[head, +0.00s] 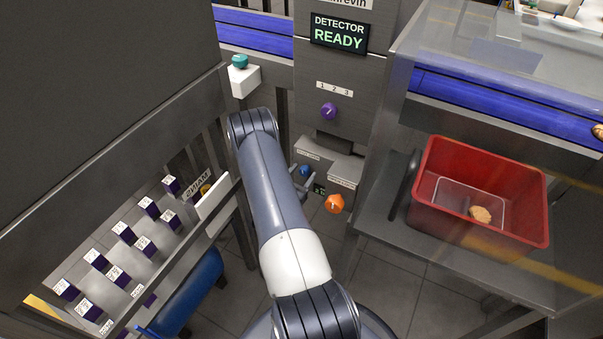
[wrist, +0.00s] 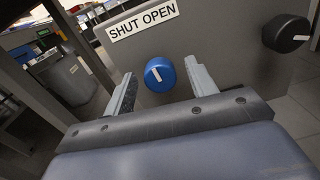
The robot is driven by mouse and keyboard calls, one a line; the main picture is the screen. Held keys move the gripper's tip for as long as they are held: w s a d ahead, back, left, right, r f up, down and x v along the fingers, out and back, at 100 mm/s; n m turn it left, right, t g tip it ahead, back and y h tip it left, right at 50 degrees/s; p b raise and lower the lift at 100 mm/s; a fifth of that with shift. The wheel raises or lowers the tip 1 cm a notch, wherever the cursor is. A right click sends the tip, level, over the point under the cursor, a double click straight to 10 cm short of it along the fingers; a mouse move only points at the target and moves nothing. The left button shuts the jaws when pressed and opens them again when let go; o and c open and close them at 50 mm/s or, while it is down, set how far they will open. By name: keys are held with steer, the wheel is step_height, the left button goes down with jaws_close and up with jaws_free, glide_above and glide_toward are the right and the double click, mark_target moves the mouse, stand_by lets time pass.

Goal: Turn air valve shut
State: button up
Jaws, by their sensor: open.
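A round blue knob (wrist: 160,76) with a short white mark sits below a SHUT OPEN label (wrist: 142,22) on a grey panel in the wrist view. The mark stands nearly upright; I cannot tell which word it points to. My gripper (wrist: 159,68) is open, with one finger to each side of the knob and visible gaps between. In the head view a small blue knob (head: 305,171) shows just right of my arm, low on the detector column. My gripper is mostly hidden behind my arm there.
In the wrist view a black knob (wrist: 285,33) is at right. In the head view an orange knob (head: 334,204) is close by, with a purple knob (head: 328,111) above. A red crate (head: 480,232) stands at right; a rack with purple tags (head: 118,255) is at left.

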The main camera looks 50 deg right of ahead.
steer(key=c, duration=1)
steer(key=shift+f+n+b, duration=0.1)
steer(key=shift+n+b, duration=0.2)
steer(key=shift+b, duration=0.05)
steer(key=n+b, duration=0.2)
steer(key=n, duration=0.1)
steer(key=shift+f, duration=0.1)
steer(key=n+b, duration=0.2)
steer(key=n, duration=0.2)
steer(key=shift+n, duration=0.3)
steer(key=n+b, duration=0.1)
steer(key=n, duration=0.3)
steer(key=shift+n, duration=0.3)
steer(key=n, duration=0.4)
steer(key=shift+t, duration=0.3)
steer(key=shift+n, duration=0.3)
